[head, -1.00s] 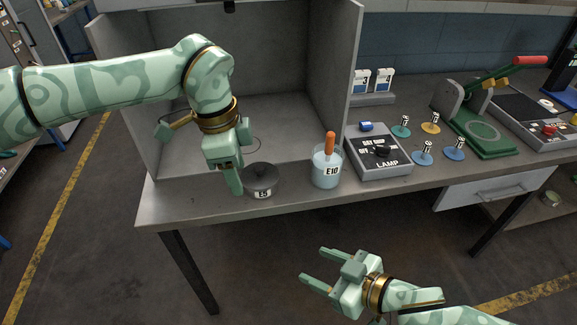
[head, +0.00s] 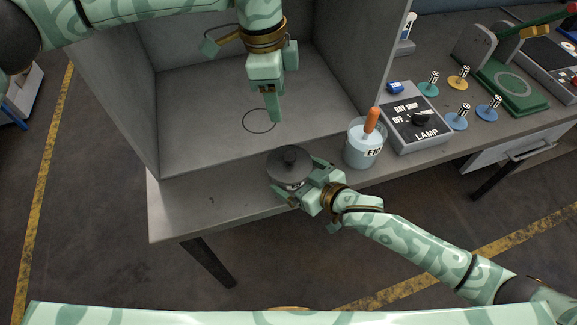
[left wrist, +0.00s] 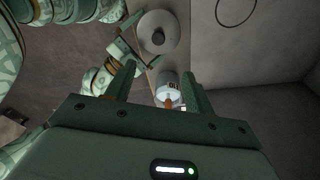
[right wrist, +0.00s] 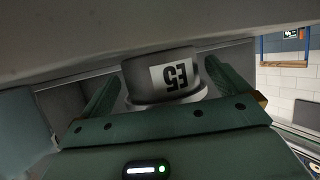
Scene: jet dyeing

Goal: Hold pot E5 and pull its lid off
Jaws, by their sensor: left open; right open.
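Pot E5 stands near the front edge of the bench, its dark grey round lid (head: 289,164) with a small knob on top. In the right wrist view the pot (right wrist: 160,76) shows its E5 label upside down between my right fingers. My right gripper (head: 302,180) is open around the pot's body, below the lid; contact cannot be told. My left gripper (head: 270,108) is open and empty, above and behind the pot, fingers pointing down. In the left wrist view the lid (left wrist: 158,33) shows beyond the left fingers, clear of them.
A beaker E10 (head: 361,146) with an orange-handled tool stands right of the pot. The LAMP control box (head: 415,124) and several coloured discs lie further right. The grey booth (head: 170,90) has walls at left and right. A drawn circle (head: 259,120) marks its clear floor.

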